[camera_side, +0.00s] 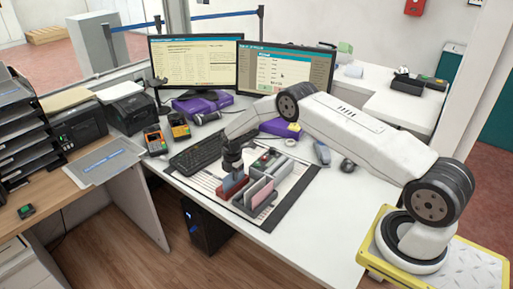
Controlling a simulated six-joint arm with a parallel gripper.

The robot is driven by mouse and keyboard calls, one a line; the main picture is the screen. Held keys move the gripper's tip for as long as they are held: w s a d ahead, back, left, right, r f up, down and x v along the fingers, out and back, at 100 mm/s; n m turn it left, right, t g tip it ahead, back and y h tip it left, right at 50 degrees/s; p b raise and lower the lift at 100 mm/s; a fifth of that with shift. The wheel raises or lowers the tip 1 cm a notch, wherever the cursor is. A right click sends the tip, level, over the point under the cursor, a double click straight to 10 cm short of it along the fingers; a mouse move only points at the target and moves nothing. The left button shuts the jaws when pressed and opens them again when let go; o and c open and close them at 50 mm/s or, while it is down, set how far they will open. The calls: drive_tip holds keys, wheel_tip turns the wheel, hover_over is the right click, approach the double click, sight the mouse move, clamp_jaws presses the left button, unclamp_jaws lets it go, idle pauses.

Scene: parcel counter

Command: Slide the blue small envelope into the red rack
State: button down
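The blue small envelope (236,184) stands upright directly below my gripper (233,171), near the front edge of the mat. My dark gripper points down with its fingertips at the envelope's top edge and appears shut on it. The red rack (224,199) is at the envelope's lower edge, and the envelope appears to be at least partly between its walls. How deep it sits and whether it touches the rack's floor are too small to tell.
A grey rack (241,204) with a pink envelope (262,196) stands close to the right of the red rack. A tray of small items (268,161) lies behind it. A keyboard (198,154) is behind left. The white counter is clear at right (300,225).

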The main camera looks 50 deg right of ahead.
drive_tip(key=shift+f, duration=0.35)
idle(0.4)
drive_tip(key=c, duration=0.7)
unclamp_jaws()
drive_tip(key=shift+c, duration=0.2)
drive_tip(key=shift+r, duration=0.1)
drive_tip(key=shift+r, duration=3.8)
